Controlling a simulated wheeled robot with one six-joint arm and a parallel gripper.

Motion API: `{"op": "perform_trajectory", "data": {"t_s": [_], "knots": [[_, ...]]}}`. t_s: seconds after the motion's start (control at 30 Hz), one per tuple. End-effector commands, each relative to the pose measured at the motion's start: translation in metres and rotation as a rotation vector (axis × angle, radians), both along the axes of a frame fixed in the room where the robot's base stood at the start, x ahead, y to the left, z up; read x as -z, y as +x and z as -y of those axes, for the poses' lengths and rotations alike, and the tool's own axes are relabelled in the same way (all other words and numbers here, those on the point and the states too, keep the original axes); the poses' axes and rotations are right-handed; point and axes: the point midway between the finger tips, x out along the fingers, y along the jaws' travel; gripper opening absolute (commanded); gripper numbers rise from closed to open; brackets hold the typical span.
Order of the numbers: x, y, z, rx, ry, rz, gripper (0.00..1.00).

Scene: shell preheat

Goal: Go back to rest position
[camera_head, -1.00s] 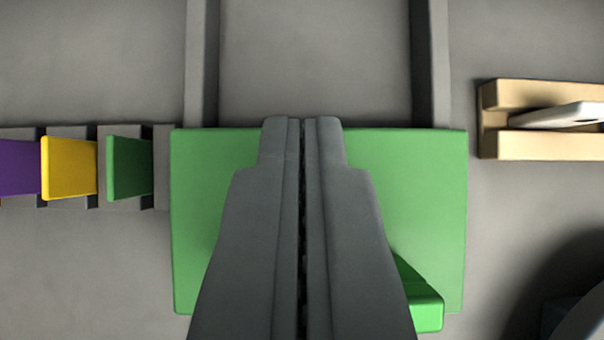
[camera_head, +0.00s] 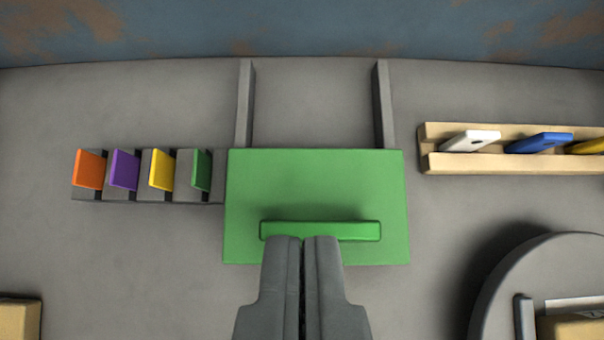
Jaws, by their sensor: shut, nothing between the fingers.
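My gripper (camera_head: 302,240) is at the bottom middle of the view, with its two grey fingers shut together and nothing between them. Its tips overlap the lower edge of a green bar (camera_head: 330,231) in the picture; I cannot tell whether they touch it. The bar lies along a flat green panel (camera_head: 270,180), near the panel's lower edge. The fingers hide a small part of the panel's lower edge.
Two grey rails (camera_head: 384,105) run behind the panel. A grey rack (camera_head: 212,160) at left holds orange, purple, yellow and green plates. A beige holder (camera_head: 430,160) at right holds white, blue and yellow pieces. A round grey platform (camera_head: 510,290) is lower right, and a tan box (camera_head: 18,320) lower left.

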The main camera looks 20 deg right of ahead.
Motion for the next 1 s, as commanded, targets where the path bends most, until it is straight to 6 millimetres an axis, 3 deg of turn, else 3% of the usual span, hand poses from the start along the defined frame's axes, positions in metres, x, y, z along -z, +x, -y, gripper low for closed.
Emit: {"op": "perform_trajectory", "data": {"t_s": [0.37,0.7,1.0], "knots": [[-0.054,-0.059,-0.061,-0.084,-0.06,0.244,0.0],[-0.096,-0.131,-0.113,-0.168,-0.098,0.508,0.0],[-0.119,-0.198,-0.145,-0.233,-0.112,0.728,0.0]]}}
